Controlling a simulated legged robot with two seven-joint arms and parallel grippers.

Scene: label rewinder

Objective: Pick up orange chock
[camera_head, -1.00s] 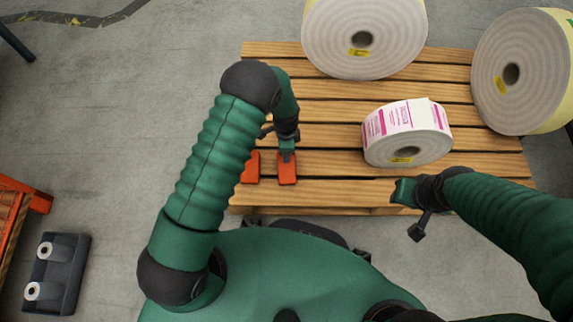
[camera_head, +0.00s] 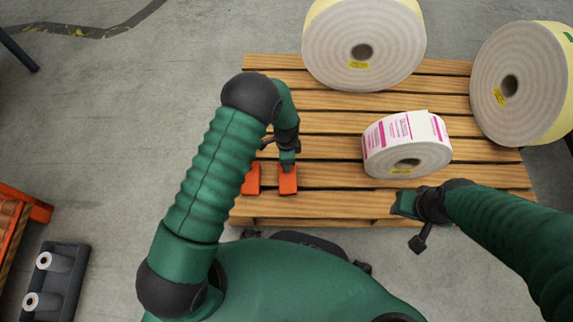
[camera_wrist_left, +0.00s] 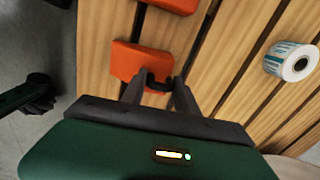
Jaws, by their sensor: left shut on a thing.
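Two orange chocks lie on the wooden pallet. The right-hand orange chock (camera_head: 287,181) is at my left gripper (camera_head: 288,166), which points down at its far end. The other orange chock (camera_head: 251,179) lies just left of it, partly hidden by my left arm. In the left wrist view, the left gripper's fingers (camera_wrist_left: 160,84) are closed on the edge of the near orange chock (camera_wrist_left: 138,60). The second orange chock (camera_wrist_left: 175,4) shows at the top edge. My right gripper (camera_head: 404,202) hovers by the pallet's front edge; its fingers are not clear.
The slatted pallet (camera_head: 330,204) also bears a small roll of printed labels (camera_head: 408,146) and a large roll (camera_head: 364,48). Another large roll (camera_head: 515,85) stands at the right. A dark holder (camera_head: 62,275) with two small rolls is on the floor at left.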

